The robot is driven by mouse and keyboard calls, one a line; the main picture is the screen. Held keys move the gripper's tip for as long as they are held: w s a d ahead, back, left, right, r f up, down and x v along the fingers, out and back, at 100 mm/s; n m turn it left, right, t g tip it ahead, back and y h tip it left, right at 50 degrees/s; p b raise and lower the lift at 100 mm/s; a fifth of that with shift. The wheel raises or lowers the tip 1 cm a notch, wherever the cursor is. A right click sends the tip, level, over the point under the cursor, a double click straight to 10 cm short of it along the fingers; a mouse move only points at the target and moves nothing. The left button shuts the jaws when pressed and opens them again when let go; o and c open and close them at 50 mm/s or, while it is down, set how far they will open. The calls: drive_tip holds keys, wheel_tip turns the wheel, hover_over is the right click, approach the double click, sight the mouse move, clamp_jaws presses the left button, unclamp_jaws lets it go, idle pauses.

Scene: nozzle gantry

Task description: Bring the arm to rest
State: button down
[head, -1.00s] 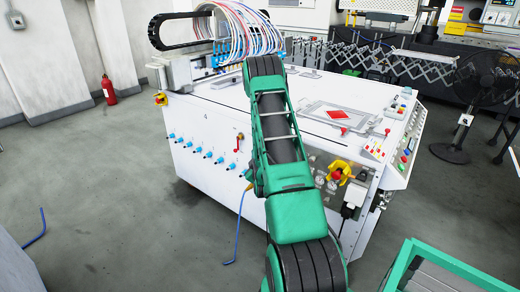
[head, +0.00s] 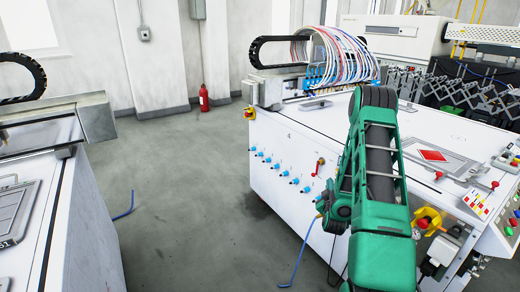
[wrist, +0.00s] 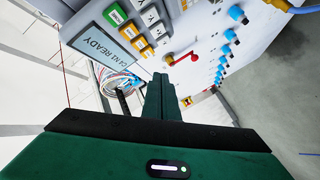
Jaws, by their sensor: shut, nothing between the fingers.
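My gripper (wrist: 162,82) shows in the wrist view with its two green fingers closed together and nothing between them. In the head view my green arm reaches up in front of the white gantry machine (head: 285,150), and its gripper end is hidden. In the wrist view a red lever (wrist: 182,59), a row of blue knobs (wrist: 228,50) and a display reading "READY" (wrist: 100,42) are beyond the fingers. I cannot tell from the pictures whether the fingers touch anything.
A second white machine (head: 85,225) stands at the left. Grey floor lies open between the two machines. A blue hose (head: 300,250) hangs to the floor by the gantry machine. A red fire extinguisher (head: 203,97) stands by the back wall.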

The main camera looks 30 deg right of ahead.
drive_tip(key=shift+r, duration=0.1)
drive_tip(key=s+a+r+m+g+y, duration=0.15)
drive_tip(key=a+r+g+y, duration=0.3)
drive_tip(key=a+r, duration=0.45)
drive_tip(key=s+a+r+m+g+y, duration=0.2)
drive_tip(key=s+a, duration=0.4)
drive_tip(key=s, duration=0.5)
drive_tip(key=s+a+r+m+g+y, duration=0.2)
drive_tip(key=s+a+r, duration=0.3)
drive_tip(key=s, duration=0.6)
drive_tip(key=s+a+r+m+g+y, duration=0.2)
drive_tip(key=s+a+r+g, duration=0.2)
drive_tip(key=s+a, duration=0.5)
drive_tip(key=shift+s+m+g+y, duration=0.35)
drive_tip(key=shift+s, duration=0.9)
drive_tip(key=shift+w+f, duration=0.3)
drive_tip(key=shift+w, duration=0.3)
